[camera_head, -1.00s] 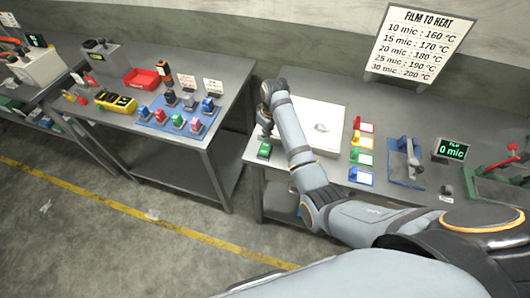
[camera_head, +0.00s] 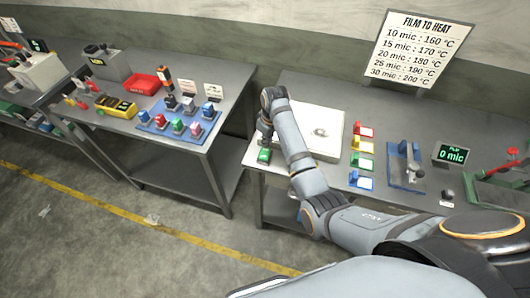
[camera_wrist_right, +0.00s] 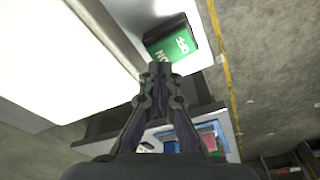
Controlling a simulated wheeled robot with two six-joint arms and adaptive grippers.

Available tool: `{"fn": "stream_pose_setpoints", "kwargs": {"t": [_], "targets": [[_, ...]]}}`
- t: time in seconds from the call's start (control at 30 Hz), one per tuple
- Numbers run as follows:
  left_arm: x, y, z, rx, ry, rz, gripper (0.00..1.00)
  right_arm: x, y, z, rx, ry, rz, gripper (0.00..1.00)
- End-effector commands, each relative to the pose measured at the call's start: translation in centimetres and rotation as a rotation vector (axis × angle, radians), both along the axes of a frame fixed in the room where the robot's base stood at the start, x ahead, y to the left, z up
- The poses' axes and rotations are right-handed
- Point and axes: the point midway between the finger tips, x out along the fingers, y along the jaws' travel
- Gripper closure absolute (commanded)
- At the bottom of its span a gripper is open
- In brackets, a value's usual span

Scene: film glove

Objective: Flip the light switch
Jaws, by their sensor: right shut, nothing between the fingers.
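The light switch is a small green block with white lettering (camera_head: 264,156) at the front left corner of the right-hand table. My right gripper (camera_head: 265,141) points down just above and behind the switch. In the right wrist view its closed fingertips (camera_wrist_right: 160,69) are empty and overlap the near edge of the switch; I cannot tell whether they touch it. My left gripper is not in view.
A white flat panel (camera_head: 325,133) lies right beside the switch. Coloured blocks with cards (camera_head: 363,146), a blue stand (camera_head: 404,170) and a film display (camera_head: 453,153) stand farther right. A gap separates this table from the left table (camera_head: 190,155), which holds a blue tray (camera_head: 152,121).

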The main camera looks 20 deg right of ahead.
Motion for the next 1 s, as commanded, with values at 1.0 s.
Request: {"fn": "stream_pose_setpoints", "kwargs": {"t": [1.0], "targets": [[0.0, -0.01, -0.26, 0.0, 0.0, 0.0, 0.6, 0.01, -0.01, -0.78, 0.0, 0.0, 0.0, 1.0]]}}
